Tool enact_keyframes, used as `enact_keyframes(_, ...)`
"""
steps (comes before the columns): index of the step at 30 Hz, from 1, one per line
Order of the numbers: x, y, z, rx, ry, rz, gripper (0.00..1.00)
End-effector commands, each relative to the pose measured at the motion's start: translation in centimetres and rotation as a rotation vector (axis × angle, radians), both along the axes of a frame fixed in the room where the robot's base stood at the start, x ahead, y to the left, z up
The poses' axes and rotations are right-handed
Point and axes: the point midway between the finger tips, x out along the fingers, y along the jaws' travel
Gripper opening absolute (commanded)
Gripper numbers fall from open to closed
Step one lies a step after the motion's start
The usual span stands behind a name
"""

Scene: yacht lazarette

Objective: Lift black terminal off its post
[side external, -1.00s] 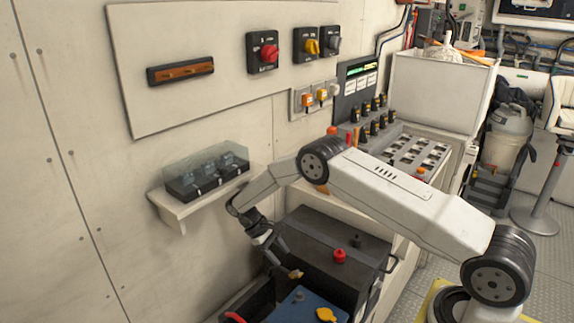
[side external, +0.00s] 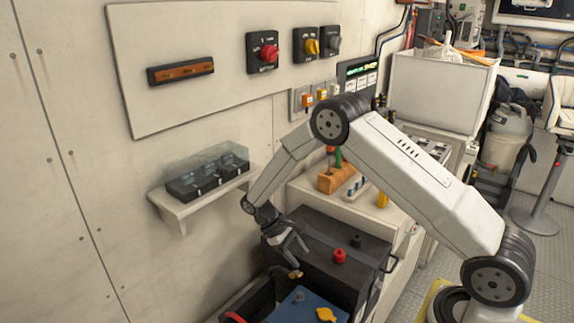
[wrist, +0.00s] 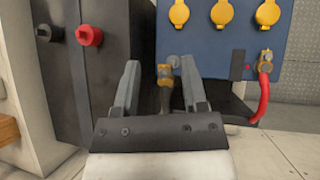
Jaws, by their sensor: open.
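The black terminal is a brass clamp (wrist: 165,76) on a dark cable end in the wrist view, close beside a grey post (wrist: 175,61) on the blue battery (wrist: 212,52). In the side view the brass clamp (side external: 295,275) shows just behind the bare-topped post (side external: 299,297), apparently apart from it. My gripper (wrist: 160,66) is open and empty, its fingers on either side of the clamp in the picture. In the side view my gripper (side external: 292,257) hangs above the clamp with a small gap. Where the dark cable runs is hidden.
A black box with a red knob (side external: 339,256) and a black knob (side external: 357,241) stands beside the blue battery. A red cable (wrist: 266,92) meets the battery's other post at right. Yellow caps (wrist: 222,13) top the battery. A wall shelf (side external: 180,212) is left of my arm.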

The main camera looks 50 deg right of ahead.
Motion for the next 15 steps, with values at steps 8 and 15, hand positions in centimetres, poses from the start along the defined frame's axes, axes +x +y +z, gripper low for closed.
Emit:
enact_keyframes(8, -2.4, 0.3, 1.2, 0.0, -0.001, 0.0, 0.55)
enact_keyframes(15, -3.8, 0.4, 1.7, 0.0, 0.0, 0.0, 0.55)
